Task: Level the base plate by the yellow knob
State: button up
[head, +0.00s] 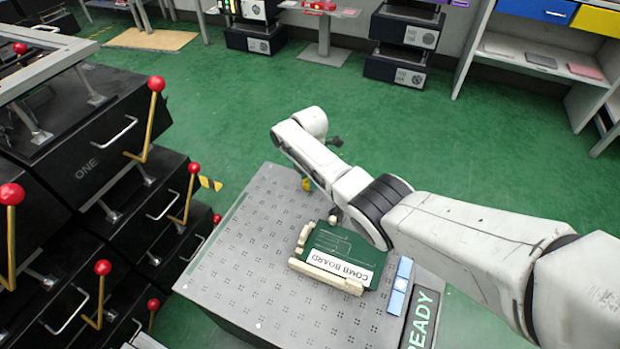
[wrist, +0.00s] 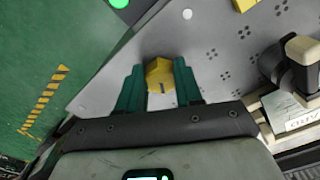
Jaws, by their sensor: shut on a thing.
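The yellow knob (wrist: 161,78) sits between the two teal fingers of my gripper (wrist: 159,82) in the wrist view. The fingers are shut on it from both sides, and a dark mark shows on its face. In the head view the knob (head: 307,185) is a small yellow spot at the far edge of the base plate, partly hidden by my arm. The base plate (head: 240,262) is grey with groups of small holes. It also shows in the wrist view (wrist: 215,50). I cannot tell from these views whether it is level.
A green comb board (head: 338,244) with cream edge pieces lies on the plate. A blue block (head: 400,288) and a READY sign (head: 421,318) are at the near right edge. Black drawer units with red-knobbed levers (head: 155,85) stand on the left. Green floor lies beyond the plate.

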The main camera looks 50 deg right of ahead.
dwell(0.3)
jog(key=o, duration=1)
jog(key=shift+o, duration=0.2)
jog(key=shift+r, duration=0.1)
notch_tip(320, 180, up, 11)
jog(key=p, duration=0.4)
jog(key=shift+f, duration=0.2)
jog(key=shift+a, duration=0.1)
